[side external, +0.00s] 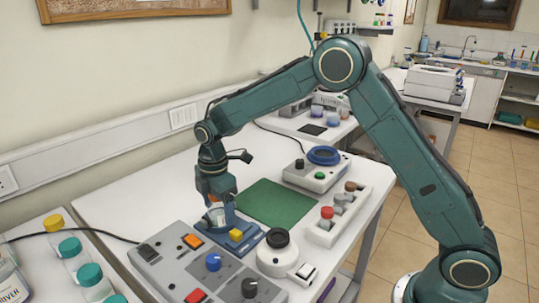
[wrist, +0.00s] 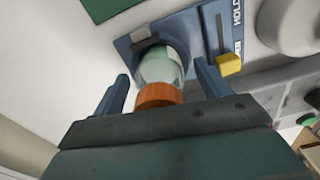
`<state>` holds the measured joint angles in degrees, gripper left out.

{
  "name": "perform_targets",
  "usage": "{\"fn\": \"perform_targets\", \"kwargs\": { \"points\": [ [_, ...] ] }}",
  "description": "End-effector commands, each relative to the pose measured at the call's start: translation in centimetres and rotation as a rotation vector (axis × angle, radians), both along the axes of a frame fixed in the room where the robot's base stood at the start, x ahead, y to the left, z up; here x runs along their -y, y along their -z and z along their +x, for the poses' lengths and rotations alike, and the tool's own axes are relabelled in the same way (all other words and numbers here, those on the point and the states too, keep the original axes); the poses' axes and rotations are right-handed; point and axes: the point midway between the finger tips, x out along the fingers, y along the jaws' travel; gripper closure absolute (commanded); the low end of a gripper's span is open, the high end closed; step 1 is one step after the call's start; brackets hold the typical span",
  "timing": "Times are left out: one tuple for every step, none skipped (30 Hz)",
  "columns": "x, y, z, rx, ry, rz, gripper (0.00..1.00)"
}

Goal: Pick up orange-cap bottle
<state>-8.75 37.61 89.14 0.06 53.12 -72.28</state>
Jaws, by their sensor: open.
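The orange-cap bottle (wrist: 158,70) is clear with pale green contents, and its orange cap (wrist: 158,96) faces my wrist camera. It sits at the blue holder (wrist: 200,22), which has a yellow block on it. The holder (side external: 243,243) stands on the white table. My gripper (wrist: 162,74) is open, with one finger on each side of the bottle and a visible gap at each finger. My gripper (side external: 216,196) points downward in the side view.
A grey control panel (side external: 185,267) with knobs and buttons lies in front of the holder. A round white device (side external: 277,257) stands to its right. A green mat (side external: 275,203) lies behind. A rack (side external: 335,222) with capped bottles stands further right.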

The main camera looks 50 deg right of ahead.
Motion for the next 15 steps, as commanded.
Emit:
{"fn": "perform_targets", "kwargs": {
  "points": [
    [0.0, 0.07, -0.01, 0.0, 0.0, 0.0, 0.24],
    [0.0, 0.07, 0.0, 0.0, 0.0, 0.0, 0.24],
    [0.0, 0.06, 0.0, 0.0, 0.0, 0.0, 0.24],
    [0.0, 0.06, 0.0, 0.0, 0.0, 0.0, 0.24],
    [0.0, 0.05, 0.0, 0.0, 0.0, 0.0, 0.24],
    [0.0, 0.04, 0.01, 0.0, 0.0, 0.0, 0.24],
    [0.0, 0.04, 0.01, 0.0, 0.0, 0.0, 0.24],
    [0.0, 0.03, 0.01, 0.001, 0.0, 0.0, 0.24],
    [0.0, 0.03, 0.01, 0.001, 0.0, 0.0, 0.24],
    [0.0, 0.02, 0.01, 0.001, 0.0, 0.0, 0.24],
    [0.0, 0.02, 0.01, 0.001, 0.0, 0.0, 0.24],
    [0.0, 0.01, 0.02, 0.001, 0.0, 0.0, 0.24],
    [0.0, 0.01, 0.02, 0.001, 0.0, 0.0, 0.24],
    [0.0, 0.01, 0.02, 0.001, 0.0, 0.0, 0.24],
    [0.0, 0.01, 0.02, 0.001, 0.0, 0.0, 0.3]
  ]
}}
